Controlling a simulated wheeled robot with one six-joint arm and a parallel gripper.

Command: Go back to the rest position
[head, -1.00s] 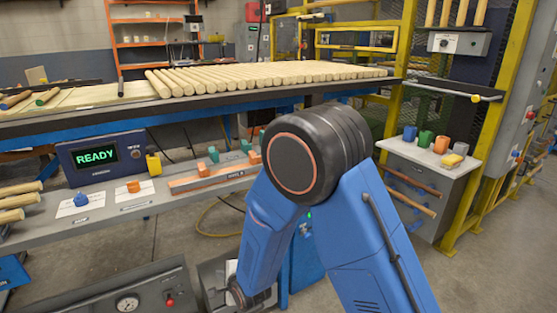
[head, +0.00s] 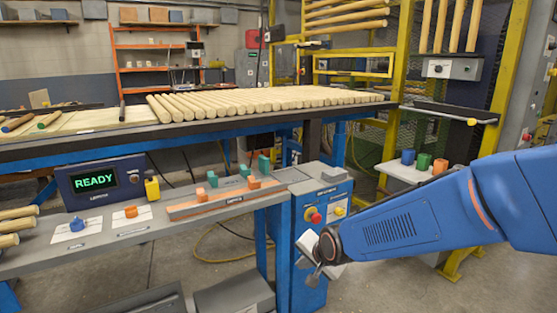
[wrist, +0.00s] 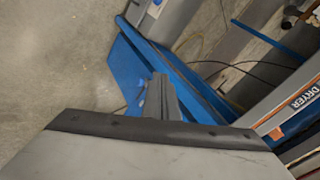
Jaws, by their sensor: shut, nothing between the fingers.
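My gripper (head: 318,268) hangs at the low end of my blue arm, right of centre in the head view. It is small there and partly hidden behind the dark wrist joint. Its jaws are shut and empty. It is in front of the blue cabinet with the red button (head: 313,215), at the right end of the grey bench. In the wrist view a broad grey surface with a dark edge fills the bottom; I cannot tell what it is.
The grey bench (head: 95,245) holds a READY display (head: 95,181), an orange-edged rail (head: 222,202) and coloured pieces. Behind it, a long table carries a row of wooden rods (head: 270,101). Floor shows at the lower right.

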